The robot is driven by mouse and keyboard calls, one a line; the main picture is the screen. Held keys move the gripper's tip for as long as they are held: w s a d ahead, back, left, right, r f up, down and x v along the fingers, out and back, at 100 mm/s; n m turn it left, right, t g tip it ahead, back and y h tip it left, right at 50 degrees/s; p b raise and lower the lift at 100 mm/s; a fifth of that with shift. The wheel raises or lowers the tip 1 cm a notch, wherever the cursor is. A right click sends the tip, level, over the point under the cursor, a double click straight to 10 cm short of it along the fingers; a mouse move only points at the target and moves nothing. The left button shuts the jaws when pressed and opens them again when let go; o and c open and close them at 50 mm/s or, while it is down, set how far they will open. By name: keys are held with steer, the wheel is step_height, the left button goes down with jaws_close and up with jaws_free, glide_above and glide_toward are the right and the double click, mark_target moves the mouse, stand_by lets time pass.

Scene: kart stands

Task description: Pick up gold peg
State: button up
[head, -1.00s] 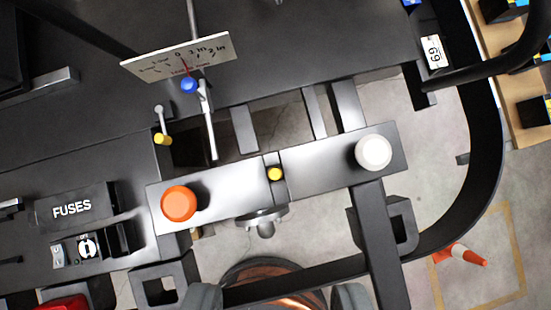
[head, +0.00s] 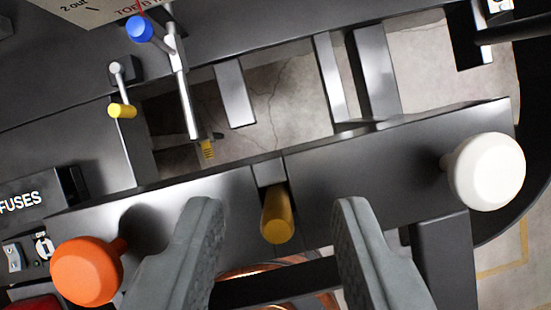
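The gold peg (head: 277,216) stands out from a small block at the middle of a dark bar (head: 390,165), between an orange knob and a white knob. I see it almost end on, with its round tip toward me. My gripper (head: 275,215) is open, one grey finger on each side of the peg. There is clear space between each finger and the peg, and neither finger touches it. Nothing is held.
The orange knob (head: 87,270) is close to the left finger. The white knob (head: 486,172) stands further off to the right. A lever with a blue knob (head: 140,29) and a yellow-tipped lever (head: 122,111) are at upper left. A FUSES box (head: 35,200) sits at the left edge.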

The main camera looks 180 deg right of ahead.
steer(key=shift+x, duration=1.1)
steer(key=shift+c, duration=0.5)
jaws_close()
steer(key=shift+r, duration=0.1)
